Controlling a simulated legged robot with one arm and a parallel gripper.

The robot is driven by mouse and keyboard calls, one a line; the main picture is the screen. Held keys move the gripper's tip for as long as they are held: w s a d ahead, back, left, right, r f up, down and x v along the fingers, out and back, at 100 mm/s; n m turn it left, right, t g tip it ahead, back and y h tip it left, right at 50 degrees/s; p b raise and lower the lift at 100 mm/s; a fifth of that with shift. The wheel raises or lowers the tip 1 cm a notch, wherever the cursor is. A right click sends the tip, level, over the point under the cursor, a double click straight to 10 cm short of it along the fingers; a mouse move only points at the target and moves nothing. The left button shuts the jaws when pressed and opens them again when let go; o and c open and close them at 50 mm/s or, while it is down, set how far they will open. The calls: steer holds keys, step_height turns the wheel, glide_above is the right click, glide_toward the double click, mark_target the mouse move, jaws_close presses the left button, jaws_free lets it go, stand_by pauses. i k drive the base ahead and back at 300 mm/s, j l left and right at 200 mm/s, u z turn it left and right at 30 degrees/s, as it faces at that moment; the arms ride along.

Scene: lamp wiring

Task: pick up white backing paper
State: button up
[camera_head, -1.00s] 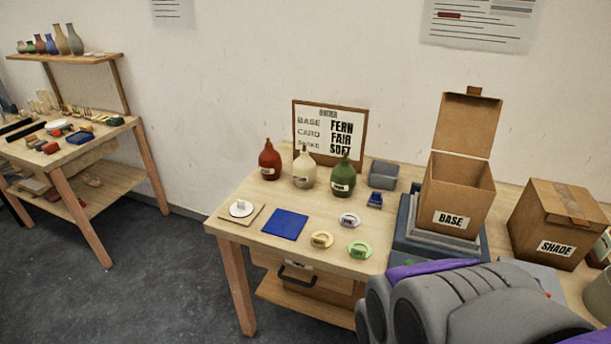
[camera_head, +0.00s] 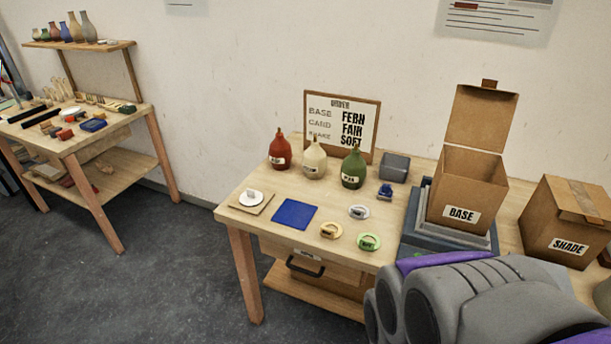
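No flat sheet that is plainly white backing paper can be made out. The white pieces on the near table are a small white ring-shaped piece (camera_head: 358,212) with a dark label, and a white disc (camera_head: 251,198) with an upright tab. The disc sits on a tan square board (camera_head: 267,210) at the table's left end. The white ring lies right of a blue square mat (camera_head: 295,214), behind a yellow ring (camera_head: 331,230) and a green ring (camera_head: 369,242). My gripper is not in view; only grey and purple parts of my arm show at lower right.
Red (camera_head: 279,150), cream (camera_head: 314,160) and green (camera_head: 353,169) bottles stand behind the mat, before a lettered board (camera_head: 362,104). An open BASE box (camera_head: 466,190) and a SHADE box (camera_head: 566,228) stand right. Another workbench (camera_head: 84,140) is at left, with open floor between.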

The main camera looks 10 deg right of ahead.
mark_target(250, 197)
steer(key=i+u, duration=0.25)
steer(key=i, duration=0.25)
steer(key=i+l+u, duration=0.15)
steer(key=i+u, duration=0.15)
steer(key=i, duration=0.15)
steer(key=i+l+u, duration=0.25)
steer(key=i, duration=0.25)
